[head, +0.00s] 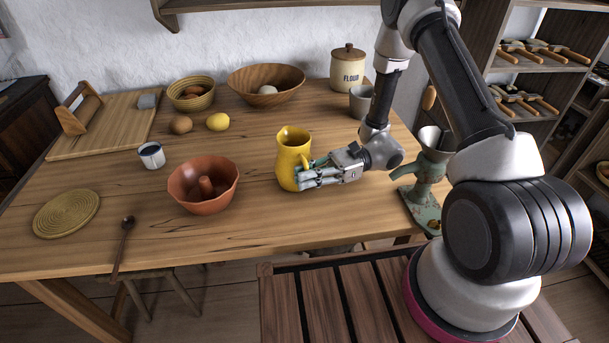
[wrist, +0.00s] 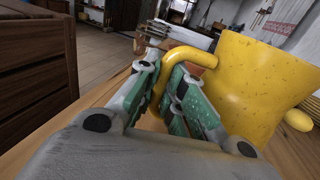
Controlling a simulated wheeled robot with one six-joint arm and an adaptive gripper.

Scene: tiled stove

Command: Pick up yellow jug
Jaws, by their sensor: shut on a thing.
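The yellow jug (head: 292,152) stands upright at the middle of the wooden table in the head view. My gripper (head: 304,176) reaches it from the right, low on its handle side. In the wrist view the jug's body (wrist: 258,88) fills the right, and its handle (wrist: 190,55) curves down between the fingers. My gripper (wrist: 168,100) is shut on the handle there, with green pads on both sides of it. The jug's base seems to rest on the table; I cannot tell whether there is a gap.
A terracotta ring mould (head: 188,190) stands left of the jug. A green grinder (head: 424,180) stands right of my gripper. A wooden bowl (head: 265,84), a lemon (head: 218,122) and a flour canister (head: 347,68) are behind.

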